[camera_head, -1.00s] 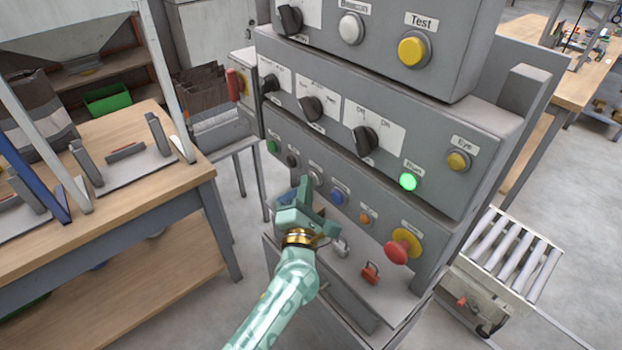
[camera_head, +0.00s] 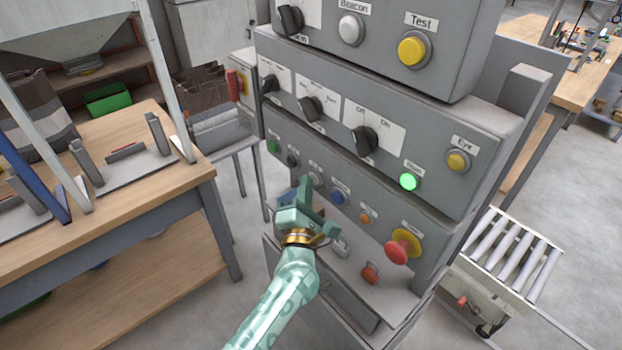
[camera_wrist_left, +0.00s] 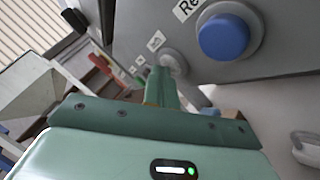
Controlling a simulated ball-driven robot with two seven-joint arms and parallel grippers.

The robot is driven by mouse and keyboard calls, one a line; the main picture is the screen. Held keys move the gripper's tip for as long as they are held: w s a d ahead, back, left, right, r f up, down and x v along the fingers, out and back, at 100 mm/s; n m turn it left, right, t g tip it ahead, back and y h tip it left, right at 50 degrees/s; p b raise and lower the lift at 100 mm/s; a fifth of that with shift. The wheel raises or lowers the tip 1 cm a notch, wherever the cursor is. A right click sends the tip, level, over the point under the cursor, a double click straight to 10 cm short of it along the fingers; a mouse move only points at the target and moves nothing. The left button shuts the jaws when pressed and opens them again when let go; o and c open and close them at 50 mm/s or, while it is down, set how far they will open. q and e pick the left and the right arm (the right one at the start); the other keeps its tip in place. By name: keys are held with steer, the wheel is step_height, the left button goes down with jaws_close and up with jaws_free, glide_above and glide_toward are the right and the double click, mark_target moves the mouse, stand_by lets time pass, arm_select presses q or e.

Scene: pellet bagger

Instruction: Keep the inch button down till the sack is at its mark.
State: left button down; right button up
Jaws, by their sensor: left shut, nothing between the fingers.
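My left gripper (camera_head: 306,187) is shut and empty at the lower row of the control panel. Its fingertips are at a pale grey round button (camera_head: 317,180). In the left wrist view, the shut fingers (camera_wrist_left: 160,78) reach that grey button (camera_wrist_left: 173,62). I cannot tell whether they touch it or press it in. The small labels are unreadable, so I cannot confirm which button is inch. A brown and grey striped sack (camera_head: 38,118) is at the far left, partly hidden by a frame post. I cannot make out its mark. My right gripper is not in view.
A blue button (camera_head: 338,198), an amber button (camera_head: 366,217) and a red mushroom stop (camera_head: 402,248) lie right of the fingers. A green lamp (camera_head: 408,182) glows above. A wooden bench (camera_head: 190,188) stands left and a roller conveyor (camera_head: 510,255) right.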

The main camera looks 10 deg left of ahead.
arm_select(q)
steer(key=shift+s+d, duration=0.1)
steer(key=shift+s, duration=0.05)
stand_by(0.7)
steer(key=shift+s+a+p, duration=0.45)
steer(key=shift+s+a, duration=0.1)
steer(key=shift+s, duration=0.05)
steer(key=s+a+p, duration=0.1)
steer(key=s, duration=0.1)
steer(key=s+a+p, duration=0.1)
steer(key=s+a, duration=0.1)
steer(key=shift+a, duration=0.1)
steer(key=shift+w, duration=0.1)
stand_by(1.1)
